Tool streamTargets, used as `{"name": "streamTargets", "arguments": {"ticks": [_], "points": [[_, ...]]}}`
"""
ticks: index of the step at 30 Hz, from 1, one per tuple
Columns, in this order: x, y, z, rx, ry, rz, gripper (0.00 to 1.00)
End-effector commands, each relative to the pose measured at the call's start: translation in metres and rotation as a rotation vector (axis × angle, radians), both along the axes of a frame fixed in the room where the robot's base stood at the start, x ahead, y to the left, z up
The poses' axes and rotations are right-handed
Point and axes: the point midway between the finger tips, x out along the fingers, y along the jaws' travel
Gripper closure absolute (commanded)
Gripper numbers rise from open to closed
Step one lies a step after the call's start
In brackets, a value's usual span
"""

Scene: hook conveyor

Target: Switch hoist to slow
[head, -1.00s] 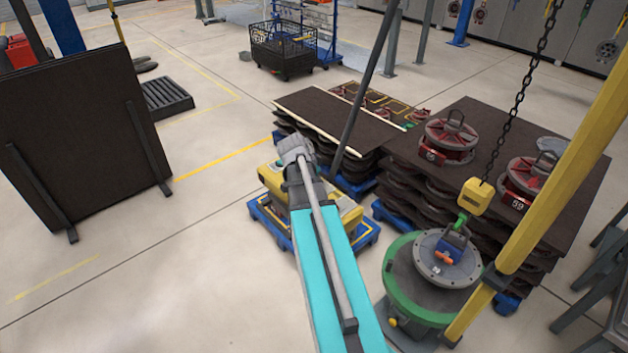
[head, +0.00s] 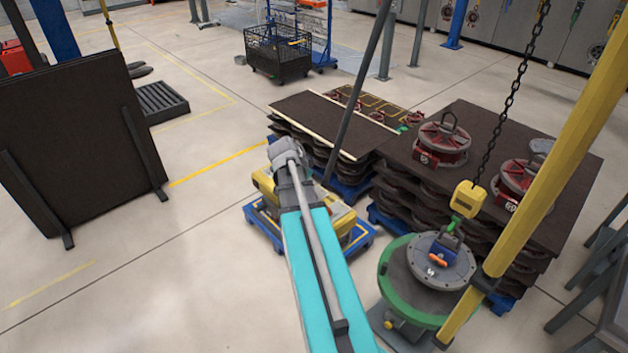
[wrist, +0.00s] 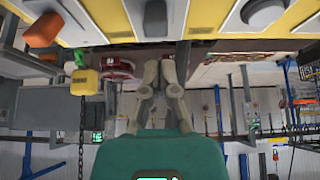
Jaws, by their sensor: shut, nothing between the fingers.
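In the wrist view, a yellow control panel (wrist: 115,22) runs across the top edge. In the head view, a yellow box (head: 262,184) sits on a blue base, partly behind my teal arm; the fingers are hidden there. The hoist's yellow block (head: 467,198) hangs on a chain at right, above a grey disc.
A green round stand (head: 400,283) is under the grey disc (head: 455,272), beside a yellow post (head: 548,160). Dark stacked pallets (head: 480,135) carry red wheel-like parts (head: 440,145). A dark board (head: 70,150) stands at left. The floor between board and box is clear.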

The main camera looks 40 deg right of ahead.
Motion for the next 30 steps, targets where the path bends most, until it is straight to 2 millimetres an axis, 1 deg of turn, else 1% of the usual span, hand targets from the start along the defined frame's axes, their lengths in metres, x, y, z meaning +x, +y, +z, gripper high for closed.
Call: {"name": "streamTargets", "arguments": {"ticks": [11,17,23,30], "points": [[0.000,0.000,0.000,0.000,0.000,0.000,1.00],[0.000,0.004,0.006,0.000,0.000,0.000,1.00],[0.000,0.014,0.018,0.000,0.001,0.001,1.00],[0.000,0.031,0.038,0.000,0.000,0.000,1.00]]}}
